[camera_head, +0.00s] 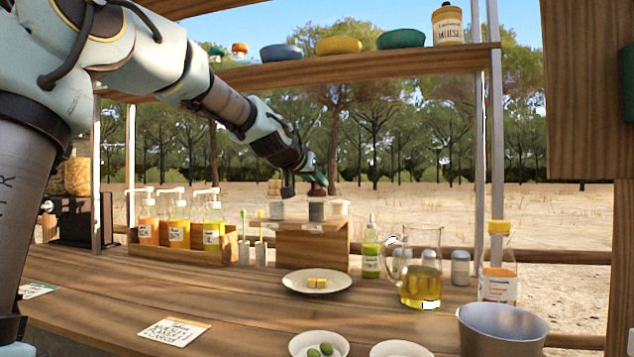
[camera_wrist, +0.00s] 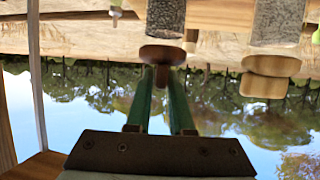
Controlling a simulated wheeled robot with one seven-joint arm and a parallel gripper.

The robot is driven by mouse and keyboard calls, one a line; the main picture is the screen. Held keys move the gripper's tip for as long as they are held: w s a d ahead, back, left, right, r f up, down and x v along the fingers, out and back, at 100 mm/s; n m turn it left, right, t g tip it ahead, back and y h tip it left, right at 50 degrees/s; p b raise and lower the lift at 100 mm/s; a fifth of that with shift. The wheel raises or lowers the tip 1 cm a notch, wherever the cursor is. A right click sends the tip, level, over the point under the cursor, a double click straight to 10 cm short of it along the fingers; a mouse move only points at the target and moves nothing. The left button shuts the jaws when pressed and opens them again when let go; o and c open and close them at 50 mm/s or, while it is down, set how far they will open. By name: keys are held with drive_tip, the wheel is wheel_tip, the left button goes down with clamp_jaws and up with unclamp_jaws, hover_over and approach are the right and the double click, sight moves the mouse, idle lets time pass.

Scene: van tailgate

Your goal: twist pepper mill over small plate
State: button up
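A pepper mill with a dark speckled body (camera_head: 316,211) and a brown top stands on the wooden box. In the upside-down wrist view its speckled body (camera_wrist: 166,14) and round brown cap (camera_wrist: 163,54) show. My gripper (camera_head: 315,183) is at the mill's top from above. In the wrist view the green fingers of my gripper (camera_wrist: 162,76) stand apart on either side of the cap's narrow knob; whether they press on it I cannot tell. A small plate (camera_head: 291,284) holding yellow cubes lies on the counter in front of the box.
The wooden box (camera_head: 312,252) also carries a second mill (camera_head: 276,211) on the left and a pale jar (camera_head: 340,208) on the right. A green bottle (camera_head: 371,258), an oil jug (camera_head: 421,285) and a metal bowl (camera_head: 503,335) stand right. Pump bottles (camera_head: 179,228) stand left.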

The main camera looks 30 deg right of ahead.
clamp_jaws()
drive_tip(key=shift+w+a+f+b, duration=0.1)
drive_tip(key=shift+b, duration=0.2)
drive_tip(key=m+g+h+b, duration=0.1)
drive_tip(key=b, duration=0.1)
drive_tip(key=shift+f+b, duration=0.1)
drive_tip(key=shift+b, duration=0.2)
